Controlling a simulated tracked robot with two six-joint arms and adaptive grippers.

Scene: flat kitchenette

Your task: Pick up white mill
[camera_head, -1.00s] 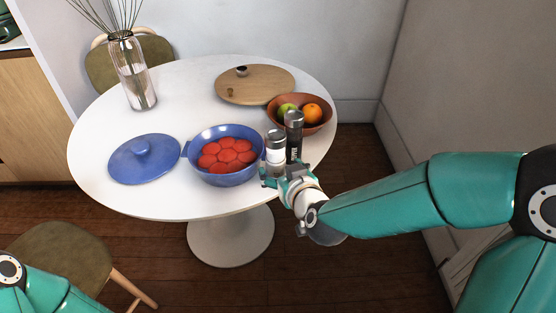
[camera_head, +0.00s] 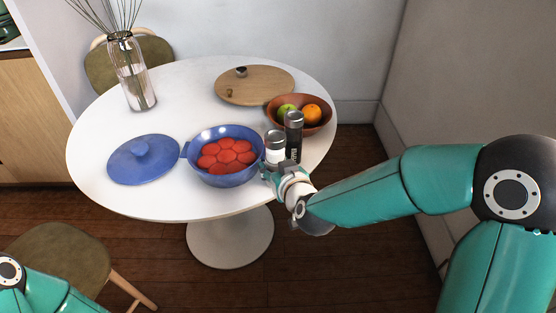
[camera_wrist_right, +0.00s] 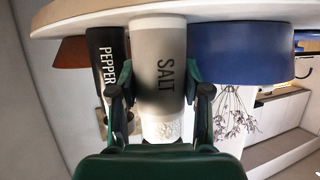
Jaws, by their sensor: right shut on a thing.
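The white mill (camera_head: 275,147), with a silver top, stands on the round white table. In the right wrist view the white mill (camera_wrist_right: 158,65) bears the word SALT and sits between the two fingers. My right gripper (camera_head: 277,170) is shut on it, low on its near side; it also shows in the right wrist view (camera_wrist_right: 160,95). The black mill (camera_head: 294,135), marked PEPPER in the right wrist view (camera_wrist_right: 106,62), stands close beside it. My left gripper is out of view; only part of my left arm shows at the bottom left.
A blue pot (camera_head: 226,176) with red pieces inside stands just left of the white mill. A fruit bowl (camera_head: 324,128) is behind the black mill. The blue lid (camera_head: 143,160), wooden board (camera_head: 254,90) and glass vase (camera_head: 135,80) are farther off. The table's front left (camera_head: 165,204) is clear.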

